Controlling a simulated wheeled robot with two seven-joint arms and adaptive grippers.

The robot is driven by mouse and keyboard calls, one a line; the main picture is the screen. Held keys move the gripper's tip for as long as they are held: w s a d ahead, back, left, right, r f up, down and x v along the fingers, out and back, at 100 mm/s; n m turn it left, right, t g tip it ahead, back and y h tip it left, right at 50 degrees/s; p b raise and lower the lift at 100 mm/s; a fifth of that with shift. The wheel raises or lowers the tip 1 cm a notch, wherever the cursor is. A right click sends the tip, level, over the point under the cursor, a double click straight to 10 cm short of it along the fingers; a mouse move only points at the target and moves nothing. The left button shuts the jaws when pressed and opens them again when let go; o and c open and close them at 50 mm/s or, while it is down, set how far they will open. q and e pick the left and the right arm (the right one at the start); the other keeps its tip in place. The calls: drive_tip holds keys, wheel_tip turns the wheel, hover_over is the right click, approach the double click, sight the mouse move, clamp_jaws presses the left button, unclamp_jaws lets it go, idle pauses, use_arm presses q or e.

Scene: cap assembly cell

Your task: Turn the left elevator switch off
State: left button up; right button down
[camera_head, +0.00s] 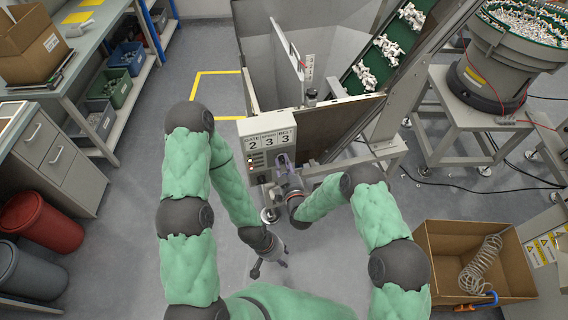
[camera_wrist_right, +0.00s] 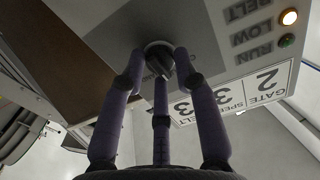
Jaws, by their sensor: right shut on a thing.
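The grey control box (camera_head: 256,146) stands at the front of the elevator hopper. It carries a display panel labelled GATE, SPEED and BELT, reading 2, 3, 3. A black rotary switch (camera_wrist_right: 156,58) sits on its face in the right wrist view. My right gripper (camera_head: 284,162) is at the box's face, its three fingers closed around that switch. The fingertips hide part of the switch, so I cannot read its position. My left gripper (camera_head: 271,267) hangs low, away from the box, with its fingers spread and nothing visible between them.
An orange lamp (camera_wrist_right: 289,17) glows on the box beside a dim green lamp (camera_wrist_right: 287,41). The green elevator belt (camera_head: 379,62) holds white parts. A feeder bowl (camera_head: 496,75) stands right. A cardboard box (camera_head: 447,240) with a coiled hose lies at lower right.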

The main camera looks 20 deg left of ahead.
drive_tip(key=n+b, duration=0.2)
drive_tip(key=n, duration=0.1)
drive_tip(key=n+b, duration=0.1)
drive_tip(key=n, duration=0.1)
drive_tip(key=shift+a+r+b, duration=0.2)
drive_tip(key=shift+a+b, duration=0.05)
drive_tip(key=shift+b, duration=0.15)
drive_tip(key=shift+a+n+b, duration=0.1)
drive_tip(key=shift+n+b, duration=1.05)
drive_tip(key=shift+n, duration=0.75)
drive_tip(key=shift+r, duration=0.1)
drive_tip(key=c, duration=1)
unclamp_jaws()
drive_tip(key=shift+s+a, duration=0.1)
drive_tip(key=shift+f, duration=0.2)
